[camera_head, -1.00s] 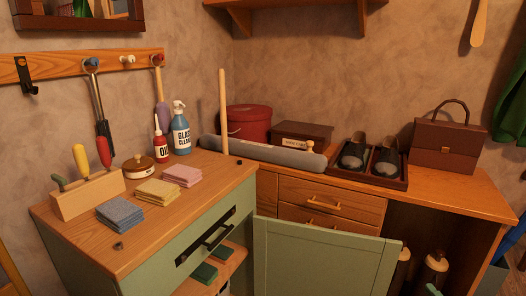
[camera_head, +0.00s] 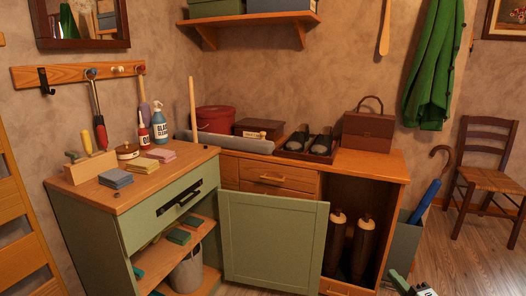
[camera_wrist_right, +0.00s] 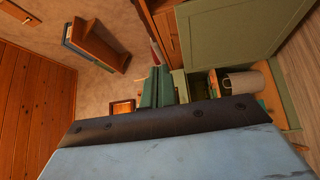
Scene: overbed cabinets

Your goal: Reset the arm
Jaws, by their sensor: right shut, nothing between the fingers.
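My right gripper (camera_head: 400,282) shows at the bottom right edge of the head view, partly cut off, in front of the furniture and above the wood floor. In the right wrist view its two green fingers (camera_wrist_right: 159,88) lie side by side, shut with nothing between them. It touches no object that I can see. My left gripper is in neither view now.
The green cabinet door (camera_head: 273,240) stands open, with a bucket (camera_head: 187,272) on the lower shelf beside it. Boots (camera_head: 335,240) stand in the open compartment. An umbrella stand (camera_head: 409,237) and a chair (camera_head: 485,180) are at the right. Some floor (camera_head: 462,255) is clear.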

